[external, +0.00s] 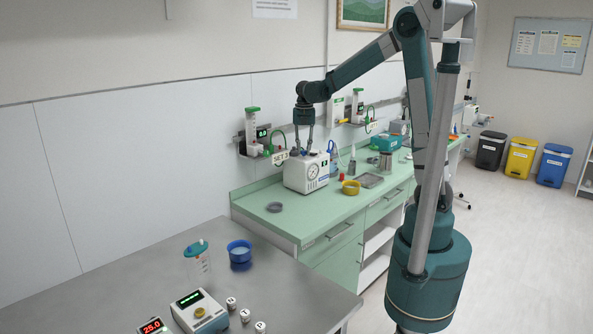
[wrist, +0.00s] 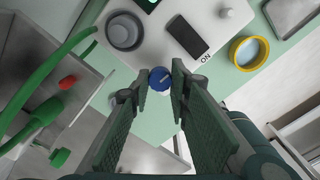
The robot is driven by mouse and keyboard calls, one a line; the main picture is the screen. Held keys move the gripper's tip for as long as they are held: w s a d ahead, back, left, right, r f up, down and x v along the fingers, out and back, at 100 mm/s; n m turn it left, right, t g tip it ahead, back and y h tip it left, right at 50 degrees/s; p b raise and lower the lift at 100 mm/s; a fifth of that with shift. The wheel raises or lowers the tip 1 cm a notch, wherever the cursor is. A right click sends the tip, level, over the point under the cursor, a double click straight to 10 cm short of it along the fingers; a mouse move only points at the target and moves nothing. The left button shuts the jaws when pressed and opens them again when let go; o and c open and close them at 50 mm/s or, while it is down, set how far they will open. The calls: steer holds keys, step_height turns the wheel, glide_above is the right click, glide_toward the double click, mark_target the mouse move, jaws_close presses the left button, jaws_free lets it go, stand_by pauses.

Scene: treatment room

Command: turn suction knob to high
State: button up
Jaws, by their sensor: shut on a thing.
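In the wrist view the top of the unit (wrist: 205,55) shows a dark rocker switch (wrist: 186,36) marked ON and a grey round cap (wrist: 124,31). The blue suction knob (wrist: 160,78) has a pale pointer line slanting towards the upper right. My gripper (wrist: 160,84) reaches down over the unit, its fingertips closed on either side of the knob. No high or low marking is readable.
A yellow bowl (external: 351,187) and a metal tray (external: 371,181) lie right of the unit. Green tubing (wrist: 45,85) runs along the left of the wrist view. A wall rail with canisters (external: 253,130) is close behind.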

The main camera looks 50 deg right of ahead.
mark_target(305, 151)
steer(key=o, duration=0.9)
steer(key=shift+r, duration=0.1)
steer(key=shift+r, duration=5.95)
steer(key=shift+s, duration=0.1)
steer(key=s+a+m+t+b, duration=0.1)
steer(key=s+a+m+t, duration=0.15)
steer(key=s+m, duration=0.5)
steer(key=s+a+m+t, duration=0.1)
steer(key=s+a+m, duration=0.2)
steer(key=s+m, duration=0.45)
steer(key=shift+s+a+f+m+t+b, duration=0.3)
steer(key=shift+s+a+f+m+t, duration=0.25)
steer(key=shift+s+f+m, duration=1.6)
steer(key=shift+s+a+f+m+t+b, duration=0.25)
steer(key=shift+s+a+f+m+t, duration=0.35)
steer(key=shift+s+m, duration=1.75)
steer(key=shift+s+a+f+m+t+b, duration=0.55)
steer(key=shift+s+f+m, duration=0.95)
steer(key=shift+s, duration=1.65)
